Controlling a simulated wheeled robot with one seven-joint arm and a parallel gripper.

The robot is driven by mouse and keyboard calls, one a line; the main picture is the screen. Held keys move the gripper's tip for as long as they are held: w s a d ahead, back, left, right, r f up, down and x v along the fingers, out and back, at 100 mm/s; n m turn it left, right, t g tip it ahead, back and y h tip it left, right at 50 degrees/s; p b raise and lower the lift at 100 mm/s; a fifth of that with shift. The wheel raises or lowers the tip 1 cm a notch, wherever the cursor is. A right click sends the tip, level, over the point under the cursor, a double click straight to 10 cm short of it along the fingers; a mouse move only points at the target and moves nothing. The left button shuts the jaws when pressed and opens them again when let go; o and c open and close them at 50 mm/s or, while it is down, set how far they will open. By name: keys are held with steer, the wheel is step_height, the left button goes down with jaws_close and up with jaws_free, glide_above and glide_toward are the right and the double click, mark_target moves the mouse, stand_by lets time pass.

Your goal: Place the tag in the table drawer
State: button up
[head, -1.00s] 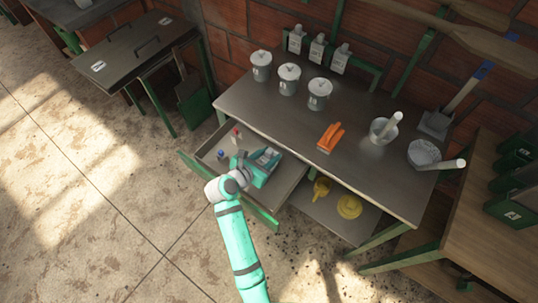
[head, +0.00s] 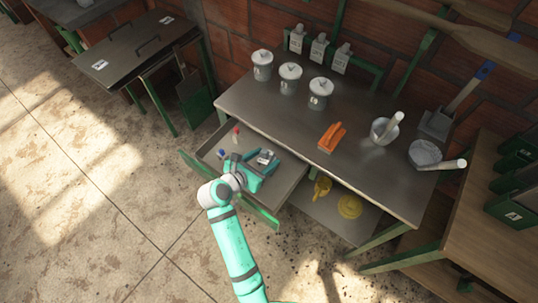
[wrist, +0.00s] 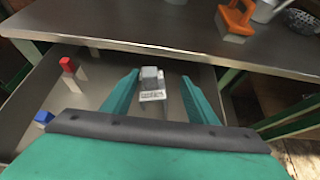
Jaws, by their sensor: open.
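The tag (head: 265,157), a small grey-white piece with dark print, is inside the pulled-out table drawer (head: 287,181). In the wrist view the tag (wrist: 152,85) sits between the two teal fingers, with clear gaps on both sides, and appears to rest on the drawer floor. My gripper (head: 262,168) is open over the drawer; its fingers also show in the wrist view (wrist: 160,88). The drawer (wrist: 88,88) extends out from under the metal tabletop.
A red-topped piece (head: 236,134) and a blue-topped piece (head: 221,154) are in the drawer's left part. The tabletop (head: 270,112) above holds lidded pots (head: 290,78), an orange-handled tool (head: 331,138) and a mortar (head: 383,131). Yellow items (head: 350,206) lie on the shelf below.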

steer(key=v, duration=0.8)
steer(key=shift+s+a, duration=0.2)
steer(key=shift+s, duration=0.1)
steer(key=shift+r, duration=0.15)
